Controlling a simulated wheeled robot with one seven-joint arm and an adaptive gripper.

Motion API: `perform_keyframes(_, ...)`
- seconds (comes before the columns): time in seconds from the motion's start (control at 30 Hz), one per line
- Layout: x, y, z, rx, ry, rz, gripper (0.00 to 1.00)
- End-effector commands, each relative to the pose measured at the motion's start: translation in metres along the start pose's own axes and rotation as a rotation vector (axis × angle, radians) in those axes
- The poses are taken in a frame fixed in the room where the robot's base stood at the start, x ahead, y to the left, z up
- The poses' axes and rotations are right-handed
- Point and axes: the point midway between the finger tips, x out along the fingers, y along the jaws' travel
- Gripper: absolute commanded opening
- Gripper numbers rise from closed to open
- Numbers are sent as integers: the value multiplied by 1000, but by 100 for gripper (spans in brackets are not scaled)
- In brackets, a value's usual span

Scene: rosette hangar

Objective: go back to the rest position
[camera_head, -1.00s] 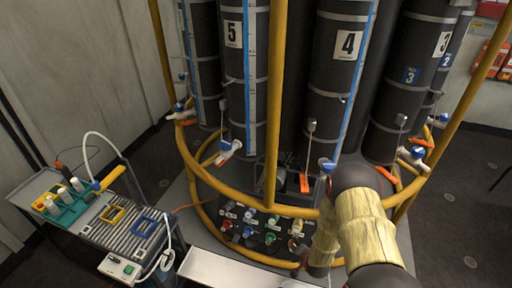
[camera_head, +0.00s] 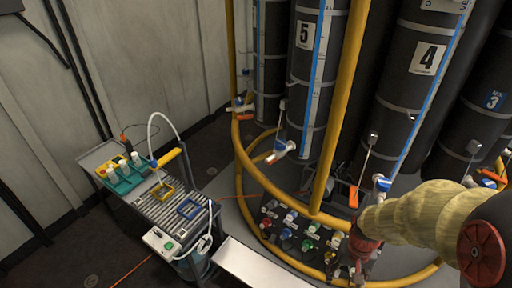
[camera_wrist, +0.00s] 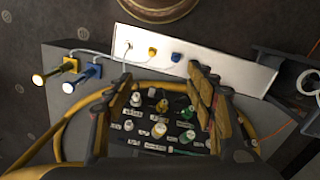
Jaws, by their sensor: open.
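My arm with its tan sleeve (camera_head: 425,215) reaches in from the right edge in the head view. My gripper is hard to make out there, below the red wrist part. In the wrist view my gripper (camera_wrist: 158,88) is open, with its two fingers apart and nothing seen between them. Behind the fingers is a dark panel (camera_wrist: 145,123) with coloured knobs and small labels. The same panel (camera_head: 290,235) stands at the foot of the black columns in the head view. I cannot tell the exact gap between fingers and panel.
Tall black columns (camera_head: 415,95) stand inside a yellow rail frame (camera_head: 340,110), with valves low on them. A cart (camera_head: 145,205) with a teal bottle rack (camera_head: 122,182) stands at left. A white ledge (camera_head: 262,264) lies in front. Dark floor is bare at lower left.

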Motion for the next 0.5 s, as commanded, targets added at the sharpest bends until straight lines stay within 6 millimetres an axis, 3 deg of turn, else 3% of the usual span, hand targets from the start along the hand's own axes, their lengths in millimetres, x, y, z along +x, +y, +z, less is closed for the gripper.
perform_keyframes(0.03, -28, -6, 7, -33, 23, -2, 55)
perform_keyframes(0.2, -105, -22, 39, -127, 97, -14, 55)
perform_keyframes(0.33, -156, -33, 61, -177, 199, -30, 55)
perform_keyframes(0.5, -216, -47, 75, -227, 393, -61, 55)
